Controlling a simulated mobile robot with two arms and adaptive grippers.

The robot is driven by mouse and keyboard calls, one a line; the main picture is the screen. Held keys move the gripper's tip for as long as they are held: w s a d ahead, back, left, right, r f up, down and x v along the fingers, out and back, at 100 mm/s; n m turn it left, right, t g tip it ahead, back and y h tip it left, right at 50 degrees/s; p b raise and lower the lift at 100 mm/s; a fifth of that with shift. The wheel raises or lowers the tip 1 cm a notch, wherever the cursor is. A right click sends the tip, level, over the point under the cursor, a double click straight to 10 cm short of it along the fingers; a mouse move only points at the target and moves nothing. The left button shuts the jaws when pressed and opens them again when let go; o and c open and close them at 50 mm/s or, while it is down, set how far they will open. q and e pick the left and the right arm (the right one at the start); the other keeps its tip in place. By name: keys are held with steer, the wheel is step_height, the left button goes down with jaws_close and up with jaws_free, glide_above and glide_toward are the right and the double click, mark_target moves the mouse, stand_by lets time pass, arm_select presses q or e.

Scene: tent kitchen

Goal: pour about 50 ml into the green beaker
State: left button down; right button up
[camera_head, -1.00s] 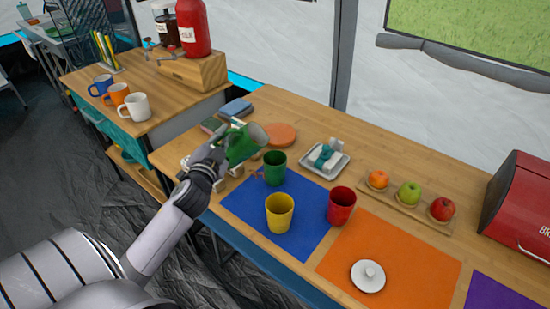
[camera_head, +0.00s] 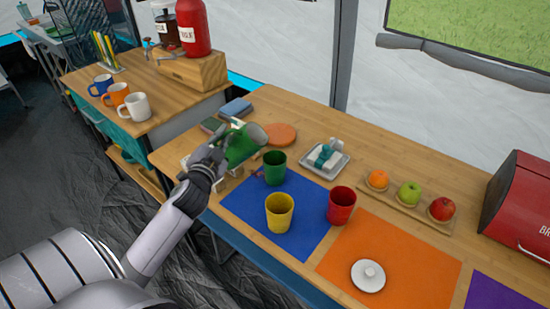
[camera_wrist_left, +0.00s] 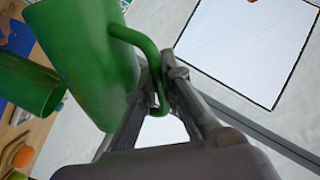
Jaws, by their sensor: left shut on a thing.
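The green beaker (camera_head: 275,168) stands upright on the back left part of the blue mat (camera_head: 240,207). My left gripper (camera_head: 214,158) is shut on the handle of a green jug (camera_head: 242,147), which it holds tilted just left of the beaker, its mouth toward the right. In the left wrist view the fingers (camera_wrist_left: 158,88) close on the handle of the jug (camera_wrist_left: 85,55), and the beaker (camera_wrist_left: 28,85) is beside it at the left. No liquid is visible. A yellow beaker (camera_head: 279,212) and a red beaker (camera_head: 341,205) stand on the mat. My right gripper is not in view.
A round orange-brown board (camera_head: 280,135) and a tray with a teal-tied white bundle (camera_head: 326,158) lie behind the beakers. Fruit sits on a wooden board (camera_head: 408,199) at the right. A white lid (camera_head: 368,275) lies on the orange mat (camera_head: 400,250).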

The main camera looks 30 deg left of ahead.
arm_select(q)
steer(key=shift+s+a+f+n, duration=0.15)
steer(key=shift+a+f+n, duration=0.4)
steer(key=shift+n, duration=0.25)
steer(key=s+a+f+n, duration=0.1)
steer(key=a+f+n, duration=0.3)
steer(key=n, duration=0.3)
steer(key=shift+s+a+t+p, duration=0.15)
steer(key=shift+a+t+p, duration=0.15)
steer(key=shift+p, duration=0.05)
